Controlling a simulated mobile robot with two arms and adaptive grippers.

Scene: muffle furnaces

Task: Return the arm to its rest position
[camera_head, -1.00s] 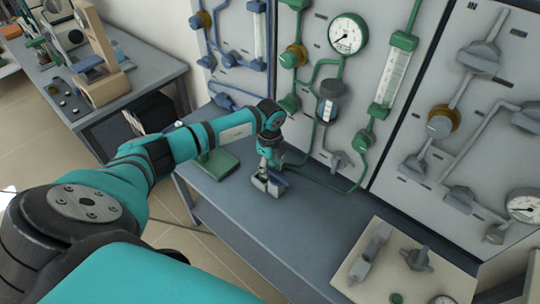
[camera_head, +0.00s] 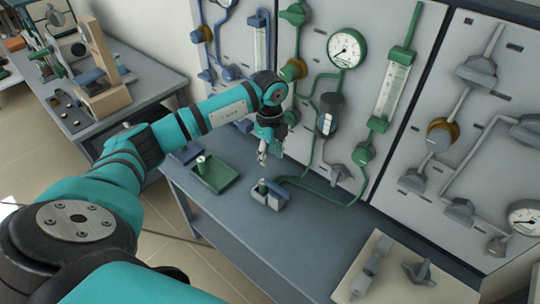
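My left arm (camera_head: 200,118) reaches in from the left across the bench. Its gripper (camera_head: 262,158) points down and hangs above a small grey-blue block (camera_head: 272,201) with a short green piece (camera_head: 262,187) standing in it. A gap shows between the fingertips and the green piece. The fingers are small and seen from the side, so I cannot tell if they are open. Nothing hangs visibly from them. My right gripper is not in view.
A green tray (camera_head: 217,177) with a small pale-topped item lies left of the block. Wall panels with pipes, valves and a gauge (camera_head: 346,49) stand close behind the arm. A beige board with valves (camera_head: 352,282) is at front right. The bench front (camera_head: 300,245) is clear.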

